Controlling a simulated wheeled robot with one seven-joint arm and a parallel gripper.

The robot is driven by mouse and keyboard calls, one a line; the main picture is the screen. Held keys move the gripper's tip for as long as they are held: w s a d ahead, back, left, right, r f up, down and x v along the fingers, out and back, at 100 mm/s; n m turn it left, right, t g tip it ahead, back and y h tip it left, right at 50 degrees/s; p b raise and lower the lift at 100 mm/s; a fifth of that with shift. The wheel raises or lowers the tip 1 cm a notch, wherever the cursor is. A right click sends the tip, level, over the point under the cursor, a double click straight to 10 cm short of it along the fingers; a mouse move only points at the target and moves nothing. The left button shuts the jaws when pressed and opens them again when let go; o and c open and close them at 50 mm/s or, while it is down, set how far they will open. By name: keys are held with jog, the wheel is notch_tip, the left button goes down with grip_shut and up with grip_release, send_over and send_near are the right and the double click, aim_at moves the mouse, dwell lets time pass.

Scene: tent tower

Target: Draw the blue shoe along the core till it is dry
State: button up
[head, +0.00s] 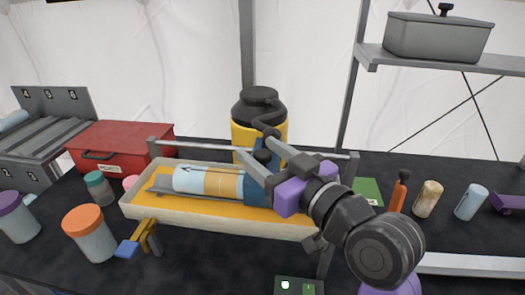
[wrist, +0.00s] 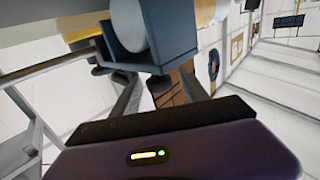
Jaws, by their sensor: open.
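The core (head: 208,181) lies lengthwise over a long cream tray (head: 137,207) holding orange-yellow liquid. Its left part is pale blue with an arrow, and a tan band follows to the right. The blue shoe (head: 253,191) is around the core's right end, partly hidden by my gripper. In the wrist view the shoe (wrist: 150,52) is a dark blue block against the round core, just beyond my fingertips. My gripper (head: 266,168) is open at the shoe, and its two fingers also show apart in the wrist view (wrist: 160,78). I cannot tell whether they touch it.
A rail (head: 322,155) runs behind the tray. A yellow can with a black top (head: 245,133) stands behind it. A red box (head: 118,143) and several jars stand left. A blue-tipped yellow clamp (head: 148,238) is at the tray's front. Small cylinders (head: 428,198) stand right.

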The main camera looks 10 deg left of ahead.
grip_shut()
dwell(1.4)
